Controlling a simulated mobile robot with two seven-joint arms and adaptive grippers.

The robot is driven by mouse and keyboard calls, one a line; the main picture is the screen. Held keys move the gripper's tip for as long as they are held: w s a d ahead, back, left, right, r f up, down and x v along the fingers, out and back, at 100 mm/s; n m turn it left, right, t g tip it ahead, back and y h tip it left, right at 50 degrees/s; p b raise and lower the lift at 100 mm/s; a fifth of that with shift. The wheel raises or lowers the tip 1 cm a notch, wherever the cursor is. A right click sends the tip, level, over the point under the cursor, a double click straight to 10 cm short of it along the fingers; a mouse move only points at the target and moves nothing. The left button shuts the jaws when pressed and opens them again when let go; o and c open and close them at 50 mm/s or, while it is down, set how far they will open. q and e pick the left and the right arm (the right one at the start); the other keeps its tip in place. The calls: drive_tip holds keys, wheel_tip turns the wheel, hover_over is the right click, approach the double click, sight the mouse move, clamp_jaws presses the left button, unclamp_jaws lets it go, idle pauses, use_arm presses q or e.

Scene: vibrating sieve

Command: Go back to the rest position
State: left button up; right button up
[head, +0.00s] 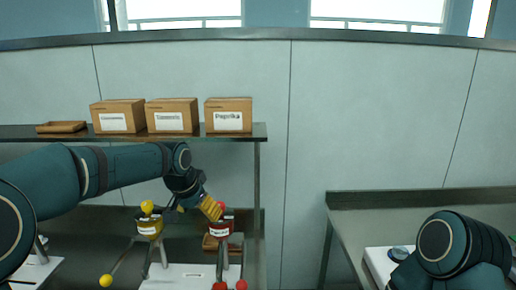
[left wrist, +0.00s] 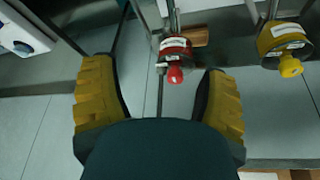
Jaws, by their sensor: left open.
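My left gripper (head: 208,206) has yellow fingers and hangs over the left counter, beside the red labelled container (head: 221,227) in the head view. In the left wrist view the two yellow fingers (left wrist: 160,85) are spread wide with nothing between them. The red container (left wrist: 174,50) with its red knob lies just beyond the fingertips there. The yellow labelled container (head: 150,229) stands to the left in the head view and also shows at the right of the left wrist view (left wrist: 281,36). My right arm is at the lower right; its gripper is out of view.
A shelf (head: 190,133) above holds three cardboard boxes, one labelled Paprika (head: 229,115), and a small wooden tray (head: 62,127). A white base plate (head: 180,283) lies below the containers. Another counter (head: 430,200) stands at right, with a gap between the two.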

use_arm(q)
drive_tip(key=s+d+f+n+g+h+b, duration=0.1)
drive_tip(key=s+d+f, duration=0.15)
drive_tip(key=f, duration=0.95)
drive_tip(key=s+d+f+n+h+b, duration=0.1)
drive_tip(key=s+d+f, duration=0.15)
drive_tip(key=f, duration=0.95)
drive_tip(key=s+f+n+b, duration=0.1)
drive_tip(key=s+f+n, duration=0.1)
drive_tip(key=s+f, duration=0.7)
drive_tip(key=s+f+n+g+b, duration=0.1)
drive_tip(key=s+f+n+b, duration=0.1)
drive_tip(key=s+f, duration=0.7)
drive_tip(key=s, duration=0.4)
drive_tip(key=shift+s+n, duration=0.3)
drive_tip(key=shift+s, duration=0.1)
use_arm(e)
drive_tip(key=f, duration=0.5)
drive_tip(key=shift+s+a+f, duration=0.1)
drive_tip(key=shift+s+a, duration=0.05)
drive_tip(key=shift+s, duration=0.25)
